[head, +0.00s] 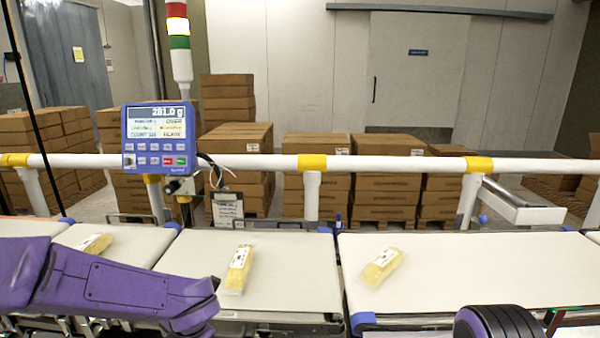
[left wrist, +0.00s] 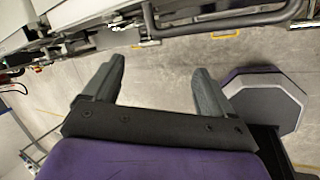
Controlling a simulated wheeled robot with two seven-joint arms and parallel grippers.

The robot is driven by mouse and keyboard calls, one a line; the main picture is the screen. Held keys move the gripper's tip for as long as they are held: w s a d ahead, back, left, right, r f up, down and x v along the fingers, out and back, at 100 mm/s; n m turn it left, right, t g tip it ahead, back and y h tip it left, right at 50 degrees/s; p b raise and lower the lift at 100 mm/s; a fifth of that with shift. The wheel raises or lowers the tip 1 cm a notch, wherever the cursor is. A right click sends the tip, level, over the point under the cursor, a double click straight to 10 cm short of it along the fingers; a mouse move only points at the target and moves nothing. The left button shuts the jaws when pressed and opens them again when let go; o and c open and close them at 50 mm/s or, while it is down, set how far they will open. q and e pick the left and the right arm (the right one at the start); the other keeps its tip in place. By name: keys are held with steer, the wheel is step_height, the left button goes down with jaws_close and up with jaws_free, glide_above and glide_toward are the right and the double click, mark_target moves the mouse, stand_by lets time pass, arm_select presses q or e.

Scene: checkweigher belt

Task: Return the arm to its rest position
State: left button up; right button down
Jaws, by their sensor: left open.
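My left arm comes into the head view from the left as purple links, across the near side of the left belt section. Its gripper does not show there. In the left wrist view my left gripper (left wrist: 158,66) is open, its two grey fingers wide apart with nothing between them. It hangs over the grey floor (left wrist: 165,90), with the machine frame (left wrist: 190,22) beyond the fingertips. My right gripper is in neither view.
Yellow packs lie on the left (head: 95,243), middle (head: 238,270) and right (head: 381,267) belt sections. A blue weigher display (head: 158,136) reads 281.0 g beside a white rail (head: 400,163). Stacked cartons (head: 315,175) stand behind.

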arm_select(q)
steer(key=s+a+f+m+y, duration=0.2)
steer(key=s+a+f+m, duration=0.2)
steer(key=s+f+m, duration=0.4)
steer(key=s+a+f+m+y, duration=0.1)
steer(key=s+a+f+m, duration=0.4)
steer(key=f, duration=0.6)
steer(key=s+d+f+m+h, duration=0.1)
steer(key=s+f+m, duration=0.2)
steer(key=s+m, duration=0.2)
steer(key=s+d+f+m+h, duration=0.2)
steer(key=s+m, duration=0.4)
steer(key=s, duration=0.4)
steer(key=shift+s+f+h, duration=0.3)
steer(key=shift+s+f, duration=0.05)
steer(key=shift+f, duration=0.35)
